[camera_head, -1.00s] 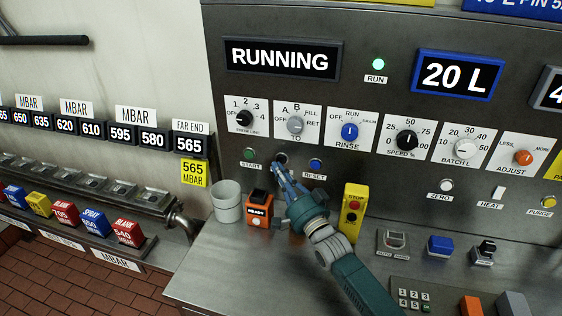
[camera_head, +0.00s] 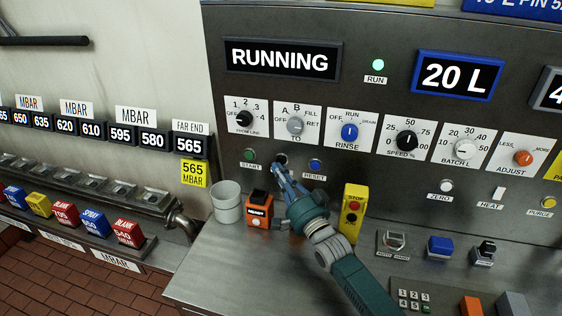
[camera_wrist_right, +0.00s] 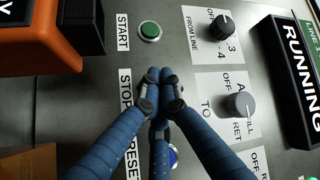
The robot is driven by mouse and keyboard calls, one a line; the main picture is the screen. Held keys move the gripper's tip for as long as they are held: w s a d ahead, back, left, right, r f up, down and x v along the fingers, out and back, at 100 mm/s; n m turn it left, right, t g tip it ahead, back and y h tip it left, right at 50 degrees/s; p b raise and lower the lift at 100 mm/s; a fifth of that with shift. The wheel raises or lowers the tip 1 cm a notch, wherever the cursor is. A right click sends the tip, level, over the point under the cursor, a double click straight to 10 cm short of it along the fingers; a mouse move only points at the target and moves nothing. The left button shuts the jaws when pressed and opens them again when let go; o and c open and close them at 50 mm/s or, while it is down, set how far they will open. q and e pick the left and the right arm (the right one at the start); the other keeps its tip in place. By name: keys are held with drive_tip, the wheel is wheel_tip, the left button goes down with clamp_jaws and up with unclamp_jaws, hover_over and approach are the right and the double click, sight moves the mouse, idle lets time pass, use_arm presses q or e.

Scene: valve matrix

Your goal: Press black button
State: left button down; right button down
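The black button (camera_head: 281,158) sits on the grey panel between the green START button (camera_head: 249,155) and the blue RESET button (camera_head: 315,165), and only part of it shows in the head view. My right gripper (camera_head: 278,169) is at its front, with the fingertips at or very close to it; I cannot tell whether they touch. In the right wrist view, the fingers of this gripper (camera_wrist_right: 160,76) are shut together with nothing between them. They cover the button beside the STOP label (camera_wrist_right: 126,90). My left gripper is not in view.
An orange READY box (camera_head: 259,212) and a grey cup (camera_head: 227,202) stand left of my right arm. A yellow stop box (camera_head: 353,211) stands close on its right. Knobs line the panel above, and the display (camera_head: 282,60) reads RUNNING.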

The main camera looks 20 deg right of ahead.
drive_tip(key=shift+w+d, duration=0.1)
drive_tip(key=shift+w+d, duration=0.15)
drive_tip(key=shift+w, duration=0.1)
drive_tip(key=shift+w+d+b, duration=0.25)
drive_tip(key=shift+w+b, duration=0.05)
drive_tip(key=shift+b, duration=0.15)
idle(0.8)
drive_tip(key=shift+a, duration=0.1)
drive_tip(key=shift+s+a+p, duration=0.35)
drive_tip(key=shift+s+p, duration=0.2)
drive_tip(key=shift+s, duration=0.15)
drive_tip(key=shift+s+a+p, duration=0.7)
drive_tip(key=shift+s+a, duration=0.05)
drive_tip(key=shift+s, duration=0.3)
drive_tip(key=shift+s+a+p, duration=0.7)
drive_tip(key=shift+s, duration=0.3)
